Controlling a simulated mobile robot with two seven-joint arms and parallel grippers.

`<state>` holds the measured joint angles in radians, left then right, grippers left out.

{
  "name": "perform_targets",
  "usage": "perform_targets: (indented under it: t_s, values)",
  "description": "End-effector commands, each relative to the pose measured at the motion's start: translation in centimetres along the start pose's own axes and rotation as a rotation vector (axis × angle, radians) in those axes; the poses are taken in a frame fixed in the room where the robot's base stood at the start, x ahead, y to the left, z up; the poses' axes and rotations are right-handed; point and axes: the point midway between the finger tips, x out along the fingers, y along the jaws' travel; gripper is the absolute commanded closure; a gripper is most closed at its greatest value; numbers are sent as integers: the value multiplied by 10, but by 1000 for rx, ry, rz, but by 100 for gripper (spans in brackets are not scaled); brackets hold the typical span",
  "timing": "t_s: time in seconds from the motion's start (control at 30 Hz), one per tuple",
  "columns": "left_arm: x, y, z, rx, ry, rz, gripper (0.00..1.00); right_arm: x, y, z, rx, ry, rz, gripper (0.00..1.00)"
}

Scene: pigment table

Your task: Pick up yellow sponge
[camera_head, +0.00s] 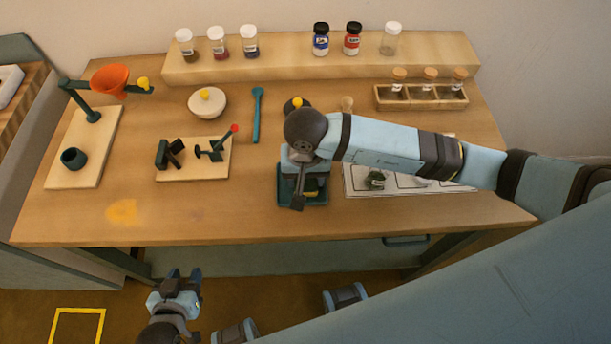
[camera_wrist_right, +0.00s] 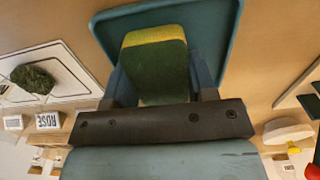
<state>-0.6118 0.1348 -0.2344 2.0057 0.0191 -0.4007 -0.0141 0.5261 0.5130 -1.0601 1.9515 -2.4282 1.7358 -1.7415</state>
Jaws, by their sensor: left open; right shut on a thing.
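The sponge (camera_wrist_right: 153,65), dark green with a yellow strip at its far edge, lies between the two fingers of my right gripper (camera_wrist_right: 160,88) in the right wrist view. The gripper is shut on it, over a teal tray (camera_wrist_right: 112,26). In the head view the right gripper (camera_head: 300,182) points down over the tray (camera_head: 318,202) and hides most of the sponge (camera_head: 311,184). Whether the sponge still touches the tray, I cannot tell. My left gripper (camera_head: 184,276) is open and empty, in front of the table's front edge.
A yellow powder stain (camera_head: 122,211) lies on the table at front left. A small board with black parts (camera_head: 193,172) and a teal spoon (camera_head: 256,115) are left of the tray.

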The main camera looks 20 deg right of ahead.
Motion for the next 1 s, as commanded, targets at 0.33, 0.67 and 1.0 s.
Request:
perform_targets:
  t_s: [0.33,0.67,1.0]
  values:
    - [0,0,1,0,0,0,57,-12,0,-1,0,3,-3,74]
    - [2,0,4,-3,-5,1,57,-85,-1,-2,-2,8,-4,74]
    - [5,0,7,-7,-7,2,57,-173,0,-1,-1,5,-2,74]
